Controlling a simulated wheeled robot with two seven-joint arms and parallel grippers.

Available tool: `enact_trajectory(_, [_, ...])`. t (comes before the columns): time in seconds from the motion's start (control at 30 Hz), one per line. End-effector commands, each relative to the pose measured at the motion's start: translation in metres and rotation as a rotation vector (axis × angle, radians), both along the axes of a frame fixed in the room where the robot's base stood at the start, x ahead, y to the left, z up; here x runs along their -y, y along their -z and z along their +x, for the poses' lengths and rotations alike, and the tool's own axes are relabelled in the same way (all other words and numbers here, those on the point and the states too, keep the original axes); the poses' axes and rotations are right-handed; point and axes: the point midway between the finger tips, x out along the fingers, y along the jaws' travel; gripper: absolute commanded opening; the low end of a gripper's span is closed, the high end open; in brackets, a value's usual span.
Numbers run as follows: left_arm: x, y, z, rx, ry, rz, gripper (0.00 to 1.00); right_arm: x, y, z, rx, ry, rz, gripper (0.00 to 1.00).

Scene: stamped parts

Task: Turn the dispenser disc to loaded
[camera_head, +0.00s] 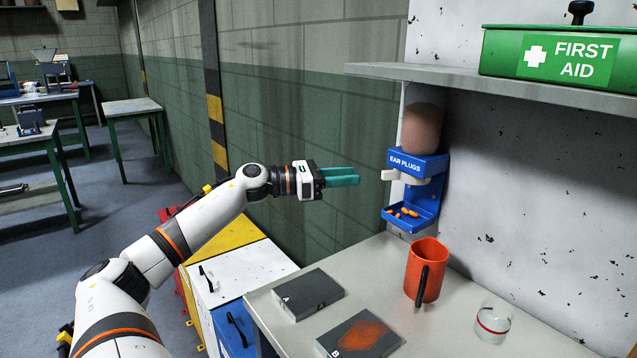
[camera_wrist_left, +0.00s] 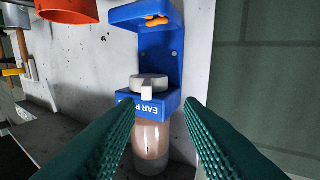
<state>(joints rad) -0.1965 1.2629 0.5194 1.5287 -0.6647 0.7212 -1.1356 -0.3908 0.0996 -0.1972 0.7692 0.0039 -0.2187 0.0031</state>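The blue ear plug dispenser (camera_head: 418,163) hangs on the white wall under the shelf, with a tinted clear hopper (camera_head: 422,128) above. Its pale disc (camera_head: 413,179) sits below the label, with a tab (camera_head: 388,175) sticking out left. In the left wrist view, which is upside down, the disc (camera_wrist_left: 150,79) and its tab (camera_wrist_left: 147,93) face me. Several orange plugs (camera_head: 404,211) lie in the lower tray. My left gripper (camera_head: 358,176) is open and empty, left of the dispenser and apart from it. In the left wrist view its fingers (camera_wrist_left: 165,118) frame the dispenser. My right gripper is not in view.
A green first aid box (camera_head: 560,55) sits on the shelf (camera_head: 470,83).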

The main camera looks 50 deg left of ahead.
Motion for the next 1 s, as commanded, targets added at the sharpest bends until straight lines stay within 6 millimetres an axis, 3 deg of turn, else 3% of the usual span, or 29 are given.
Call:
enact_trajectory(0.03, [-0.001, 0.009, -0.003, 0.0, 0.001, -0.003, 0.35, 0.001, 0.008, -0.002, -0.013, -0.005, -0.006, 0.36])
enact_trajectory(0.7, [-0.022, 0.008, -0.044, 0.0, 0.001, -0.003, 0.35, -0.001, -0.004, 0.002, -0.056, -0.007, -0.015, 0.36])
enact_trajectory(1.0, [-0.024, 0.007, -0.049, 0.0, 0.0, -0.001, 0.35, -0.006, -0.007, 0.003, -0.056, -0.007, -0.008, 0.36])
